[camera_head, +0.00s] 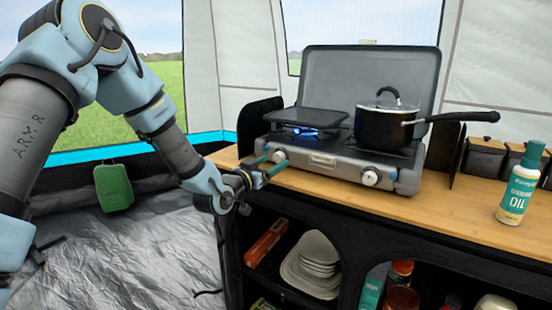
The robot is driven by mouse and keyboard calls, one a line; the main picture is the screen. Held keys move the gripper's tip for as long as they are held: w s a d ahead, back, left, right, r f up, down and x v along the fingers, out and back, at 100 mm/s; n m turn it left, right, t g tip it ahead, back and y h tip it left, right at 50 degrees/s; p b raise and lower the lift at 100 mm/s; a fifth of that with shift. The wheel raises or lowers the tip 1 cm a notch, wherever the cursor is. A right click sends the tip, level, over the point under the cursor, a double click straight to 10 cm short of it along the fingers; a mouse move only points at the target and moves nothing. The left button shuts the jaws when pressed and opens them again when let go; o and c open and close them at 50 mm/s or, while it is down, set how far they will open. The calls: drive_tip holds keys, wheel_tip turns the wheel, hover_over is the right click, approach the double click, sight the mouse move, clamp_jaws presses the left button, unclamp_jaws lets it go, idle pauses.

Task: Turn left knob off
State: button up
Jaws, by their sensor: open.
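A grey two-burner camping stove (322,160) stands on the wooden counter with its lid up. Its left knob (279,156) is on the front face at the left, and its right knob (371,177) is further right. A blue flame (303,132) burns at the left burner, under a dark flat griddle (306,117). My gripper (268,164) is open, with its teal fingers pointing at the left knob, one on its upper left and one on its lower right. I cannot tell whether the fingers touch the knob.
A black pot (383,127) with a lid sits on the right burner, its long handle pointing right. A cooking oil bottle (518,187) stands at the counter's right, near dark canisters (484,158). Plates (312,262) sit on the shelf below. The counter's front strip is clear.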

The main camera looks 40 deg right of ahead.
sight(279, 158)
drive_tip(key=shift+x, duration=1.25)
drive_tip(key=shift+c, duration=0.4)
clamp_jaws()
